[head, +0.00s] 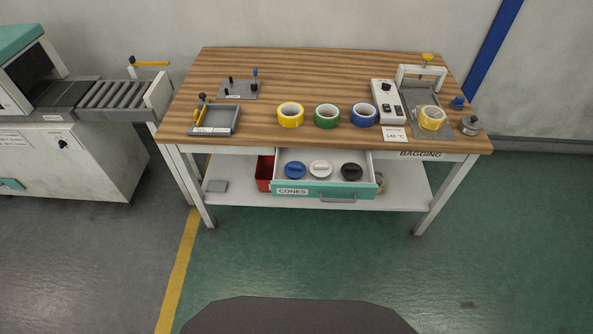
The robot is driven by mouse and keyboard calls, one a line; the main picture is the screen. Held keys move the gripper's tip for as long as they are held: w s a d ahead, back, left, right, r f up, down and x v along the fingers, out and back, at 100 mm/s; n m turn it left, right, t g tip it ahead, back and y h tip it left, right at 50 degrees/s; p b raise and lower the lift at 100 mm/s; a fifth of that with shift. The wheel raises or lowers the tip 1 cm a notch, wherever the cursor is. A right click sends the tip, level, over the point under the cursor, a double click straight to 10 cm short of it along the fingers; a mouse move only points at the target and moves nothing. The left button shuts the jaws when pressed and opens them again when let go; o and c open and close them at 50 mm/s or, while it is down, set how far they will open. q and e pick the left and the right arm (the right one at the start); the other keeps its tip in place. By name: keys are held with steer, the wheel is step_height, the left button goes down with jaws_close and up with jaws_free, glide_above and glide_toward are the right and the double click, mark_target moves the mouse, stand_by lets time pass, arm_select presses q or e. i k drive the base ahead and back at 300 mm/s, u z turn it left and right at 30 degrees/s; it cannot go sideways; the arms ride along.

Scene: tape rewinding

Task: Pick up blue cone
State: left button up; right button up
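A blue cone (295,170) lies in the open drawer (338,190) marked CONES, under the front of the wooden table. It is the leftmost of three cones. A white cone (320,168) is in the middle and a black cone (351,171) on the right. The cones stand apart from each other. Neither of my grippers is in view.
The table (310,70) carries a yellow roll (290,115), a green roll (327,116) and a blue roll (363,115). A white control box (388,101) and a framed press (420,78) stand right. A conveyor (110,95) stands left. The floor in front is clear.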

mark_target(295, 169)
steer(key=u, duration=0.25)
steer(key=i, duration=1)
steer(key=z, duration=0.7)
